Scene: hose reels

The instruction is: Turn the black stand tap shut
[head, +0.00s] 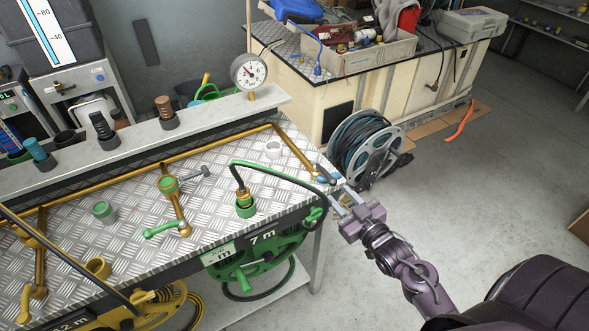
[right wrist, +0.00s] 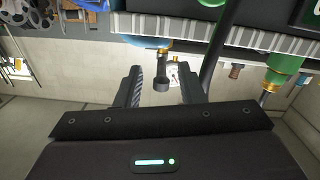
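A small dark tap with a blue part (head: 325,179) sits at the right end of the brass pipe, at the bench's right corner. In the right wrist view a short black piece with a round end (right wrist: 162,84) hangs below a blue part, between my fingers; I take it for part of this tap. My right gripper (head: 341,193) is just right of the corner, close to the tap. Its fingers are apart (right wrist: 162,92), with gaps beside the black piece, so it is open. Whether any finger touches the tap is unclear. My left gripper is out of view.
A green hose reel (head: 255,255) hangs under the bench front, its dark hose arching near the tap. Another tap with a green lever (head: 163,230) stands mid-bench. A grey hose reel (head: 362,150) stands behind my gripper. Floor to the right is clear.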

